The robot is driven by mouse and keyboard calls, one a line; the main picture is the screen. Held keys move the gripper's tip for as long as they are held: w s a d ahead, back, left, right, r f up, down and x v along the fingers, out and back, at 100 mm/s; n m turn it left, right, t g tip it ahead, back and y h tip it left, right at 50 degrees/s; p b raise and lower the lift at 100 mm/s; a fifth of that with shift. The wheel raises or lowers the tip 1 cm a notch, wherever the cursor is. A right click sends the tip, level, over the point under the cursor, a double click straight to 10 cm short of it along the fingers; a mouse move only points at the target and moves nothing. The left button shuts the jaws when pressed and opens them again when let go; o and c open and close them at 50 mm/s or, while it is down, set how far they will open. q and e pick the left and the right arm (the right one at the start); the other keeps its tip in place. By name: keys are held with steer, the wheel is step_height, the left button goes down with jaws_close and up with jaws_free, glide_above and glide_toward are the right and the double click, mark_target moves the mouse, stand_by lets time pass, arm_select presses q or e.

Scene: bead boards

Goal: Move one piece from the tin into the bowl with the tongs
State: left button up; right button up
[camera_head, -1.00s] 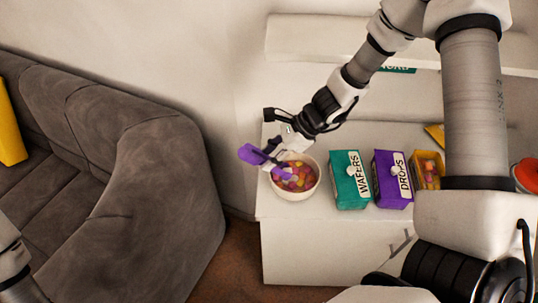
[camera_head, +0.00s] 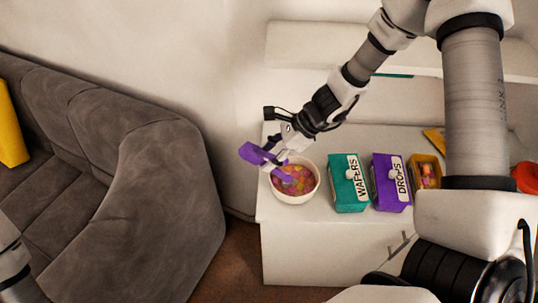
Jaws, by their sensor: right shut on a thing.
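The white bowl (camera_head: 297,197) stands at the left end of the white cabinet top and holds many coloured pieces. My right gripper (camera_head: 279,153) is shut on the purple tongs (camera_head: 257,154), above the bowl's back left rim. One purple arm of the tongs reaches down into the bowl. I cannot tell whether a piece is between the tips. An open yellow tin (camera_head: 427,187) with pieces in it stands to the right, partly behind my arm. My left gripper is outside the view; only part of the left arm shows at the lower left.
A teal box marked wafers (camera_head: 348,184) and a purple box marked drops (camera_head: 390,183) stand between bowl and tin. A red object (camera_head: 526,177) is at the right edge. A grey sofa (camera_head: 150,190) is on the left. The cabinet's front strip is clear.

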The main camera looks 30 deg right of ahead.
step_height(320, 180, up, 8)
steer(key=p, duration=0.5)
steer(key=shift+p, duration=0.4)
steer(key=shift+o, duration=0.5)
jaws_close()
